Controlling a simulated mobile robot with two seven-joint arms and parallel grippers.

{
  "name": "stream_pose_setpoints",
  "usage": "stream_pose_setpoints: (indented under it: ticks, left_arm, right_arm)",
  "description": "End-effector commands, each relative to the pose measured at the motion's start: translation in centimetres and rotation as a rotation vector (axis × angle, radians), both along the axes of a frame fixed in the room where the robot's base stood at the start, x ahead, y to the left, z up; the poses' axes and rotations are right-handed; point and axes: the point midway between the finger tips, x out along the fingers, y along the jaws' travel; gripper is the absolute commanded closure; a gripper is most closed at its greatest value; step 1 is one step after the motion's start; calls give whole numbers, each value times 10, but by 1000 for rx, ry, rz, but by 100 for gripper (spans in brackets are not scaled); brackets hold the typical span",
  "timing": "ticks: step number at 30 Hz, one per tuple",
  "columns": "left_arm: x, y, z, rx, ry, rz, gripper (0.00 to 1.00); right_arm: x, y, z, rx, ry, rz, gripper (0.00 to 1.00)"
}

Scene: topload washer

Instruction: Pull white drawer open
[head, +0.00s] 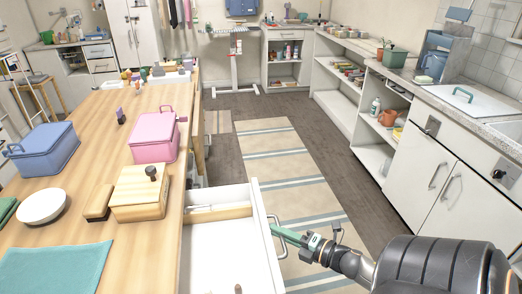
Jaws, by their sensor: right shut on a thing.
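The white drawer (225,258) stands open from the right side of the wooden table, and its inside shows from above. A wooden strip and small items lie in it. Its front faces right and bears a metal bar handle (276,222). My right gripper (283,234), with green fingers, is shut on this handle. My right arm comes in from the lower right. My left gripper is not in view.
The wooden table (110,192) carries a blue box (42,150), a pink box (153,136), a wooden box (139,192) and a white plate (42,206). White cabinets (425,175) line the right side. A striped rug (275,165) lies on open floor between.

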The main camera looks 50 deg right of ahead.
Motion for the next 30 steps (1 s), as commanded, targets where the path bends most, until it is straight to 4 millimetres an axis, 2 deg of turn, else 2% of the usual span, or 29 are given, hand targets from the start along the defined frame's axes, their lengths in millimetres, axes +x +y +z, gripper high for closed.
stream_pose_setpoints:
  ticks: [6, 19, 20, 21, 27, 30]
  left_arm:
    - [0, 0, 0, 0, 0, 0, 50]
    - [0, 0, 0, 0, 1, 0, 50]
    - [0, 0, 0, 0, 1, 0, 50]
    - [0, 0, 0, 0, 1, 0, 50]
    - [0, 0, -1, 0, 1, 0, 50]
    - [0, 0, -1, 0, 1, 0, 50]
  right_arm:
    - [-10, -13, -1, 1, 1, 0, 100]
    - [-11, -15, 0, 1, 0, -1, 100]
    - [-11, -15, 0, 1, 0, -1, 82]
    - [-11, -15, 0, 1, 0, -1, 77]
    - [-11, -15, 0, 1, 0, -1, 55]
    - [-11, -15, 0, 1, 0, -1, 55]
